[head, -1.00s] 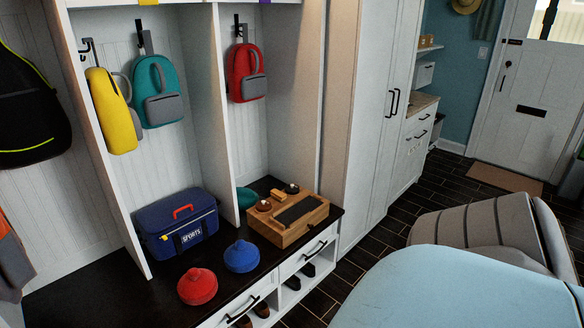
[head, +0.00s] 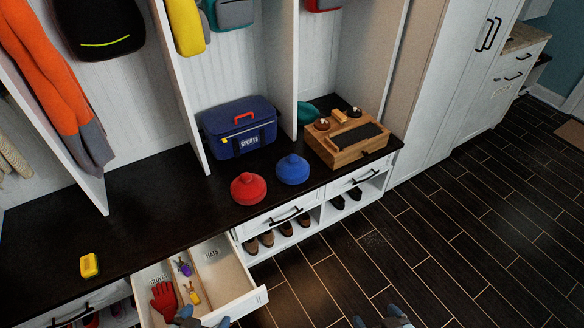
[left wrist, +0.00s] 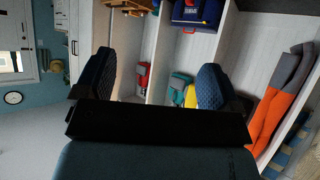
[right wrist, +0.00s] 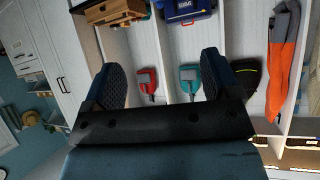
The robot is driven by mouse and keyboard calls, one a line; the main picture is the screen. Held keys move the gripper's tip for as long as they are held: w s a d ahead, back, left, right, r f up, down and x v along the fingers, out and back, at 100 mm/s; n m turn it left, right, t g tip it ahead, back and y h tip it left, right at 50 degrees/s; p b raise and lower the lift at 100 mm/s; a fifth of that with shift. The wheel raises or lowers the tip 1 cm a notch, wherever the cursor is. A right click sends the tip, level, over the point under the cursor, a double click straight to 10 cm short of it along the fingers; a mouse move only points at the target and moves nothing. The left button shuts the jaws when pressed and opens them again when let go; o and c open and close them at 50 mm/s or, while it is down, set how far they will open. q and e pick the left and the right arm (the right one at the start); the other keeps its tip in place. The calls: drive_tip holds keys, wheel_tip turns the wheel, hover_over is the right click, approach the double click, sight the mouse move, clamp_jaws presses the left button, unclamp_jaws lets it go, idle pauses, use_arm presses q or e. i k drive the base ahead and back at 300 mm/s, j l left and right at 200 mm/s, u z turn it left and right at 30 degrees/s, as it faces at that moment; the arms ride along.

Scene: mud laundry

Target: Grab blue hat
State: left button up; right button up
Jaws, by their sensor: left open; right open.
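The blue hat (head: 292,168), a round knit cap with a pointed top, lies on the dark bench top to the right of a similar red hat (head: 249,188). My left gripper (head: 204,320) is at the bottom edge of the head view, in front of an open drawer. My right gripper (head: 378,318) is at the bottom edge, over the floor. Both are well below and in front of the blue hat, touching nothing. In the left wrist view the left fingers (left wrist: 155,82) are spread and empty. In the right wrist view the right fingers (right wrist: 160,80) are spread and empty.
The open drawer (head: 240,292) labelled for gloves and hats holds red gloves (head: 164,300). A blue sports bag (head: 238,128) and a wooden box (head: 349,140) stand behind the hats. A yellow object (head: 89,265) lies on the bench at left. The floor at right is clear.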

sight(293, 169)
drive_tip(key=i+l+u, duration=0.1)
drive_tip(key=l, duration=0.4)
drive_tip(key=l+u, duration=0.15)
drive_tip(key=l, duration=0.4)
drive_tip(key=i+l+u, duration=0.35)
drive_tip(key=l, duration=0.25)
drive_tip(key=i+l+u, duration=0.2)
drive_tip(key=i+l, duration=0.05)
drive_tip(key=l, duration=0.1)
